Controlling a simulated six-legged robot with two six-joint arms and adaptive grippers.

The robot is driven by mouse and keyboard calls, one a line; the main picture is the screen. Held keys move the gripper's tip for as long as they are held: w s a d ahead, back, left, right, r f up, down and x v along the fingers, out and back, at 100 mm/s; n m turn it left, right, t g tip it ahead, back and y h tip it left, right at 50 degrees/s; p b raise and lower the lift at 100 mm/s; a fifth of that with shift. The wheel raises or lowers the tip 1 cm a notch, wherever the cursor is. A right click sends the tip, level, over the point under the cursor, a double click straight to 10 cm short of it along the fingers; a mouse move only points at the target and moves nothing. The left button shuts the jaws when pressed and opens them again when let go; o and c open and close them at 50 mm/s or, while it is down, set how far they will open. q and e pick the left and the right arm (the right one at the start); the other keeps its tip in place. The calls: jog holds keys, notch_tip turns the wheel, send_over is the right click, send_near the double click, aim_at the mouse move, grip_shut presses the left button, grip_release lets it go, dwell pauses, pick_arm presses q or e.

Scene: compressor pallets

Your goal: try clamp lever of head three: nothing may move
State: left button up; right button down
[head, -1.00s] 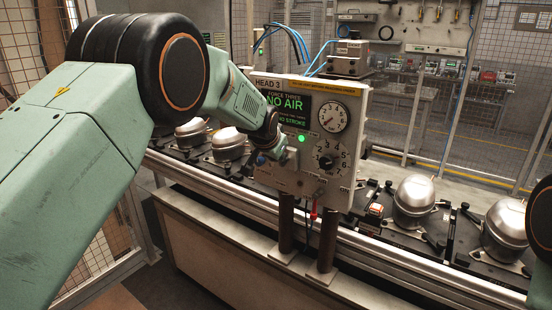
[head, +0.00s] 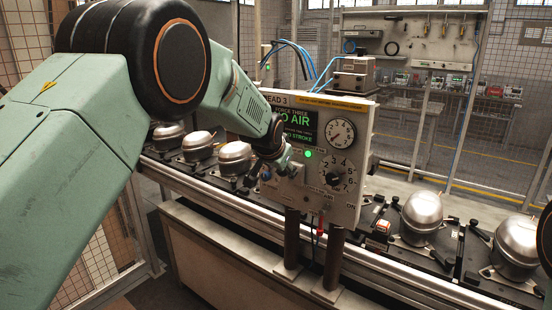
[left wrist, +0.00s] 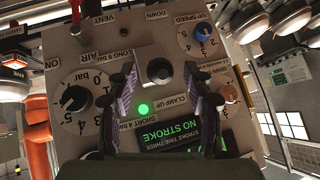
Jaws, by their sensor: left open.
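The head 3 panel (head: 352,190) stands upright on two dark posts, with a gauge, a dial, a green lamp (head: 308,154) and a screen reading NO AIR and NO STROKE. My left gripper (head: 283,166) is at the panel's lower left face. In the left wrist view the panel appears upside down. My left gripper (left wrist: 160,73) is open there, its two dark fingers either side of a dark round knob or lever end (left wrist: 159,70), near the CLAMP UP label. I cannot tell whether this is the clamp lever or whether the fingers touch it. My right gripper is not in view.
Silver compressors (head: 423,217) sit on dark pallets along the conveyor (head: 385,284), both sides of the panel. Blue hoses (head: 292,55) rise behind the panel. A red-handled part (head: 320,226) hangs beneath it. Mesh fencing and a tool board (head: 402,38) stand behind.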

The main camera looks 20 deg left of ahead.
pick_arm(q)
jog(key=v, duration=0.9)
jog(key=shift+s+r, duration=0.15)
jog(key=s+a+f+n+g+b, duration=0.15)
jog(key=s+f+b, duration=0.45)
jog(key=f, duration=1.1)
jog(key=s+a+f+n+b, duration=0.2)
jog(key=s+f, duration=0.8)
jog(key=f, duration=0.6)
jog(key=s+f+g+b, duration=0.3)
jog(key=s+f+b, duration=0.3)
jog(key=s+f, duration=0.7)
jog(key=s+f+n+g+b, duration=0.1)
jog(key=s+f+g+b, duration=0.3)
jog(key=s+f, duration=0.9)
jog(key=s+b, duration=0.1)
jog(key=s, duration=0.6)
jog(key=shift+s+a+f+b, duration=0.2)
jog(key=shift+f+b, duration=0.1)
jog(key=shift+b, duration=0.1)
jog(key=shift+d+g, duration=0.1)
jog(key=shift+g, duration=0.15)
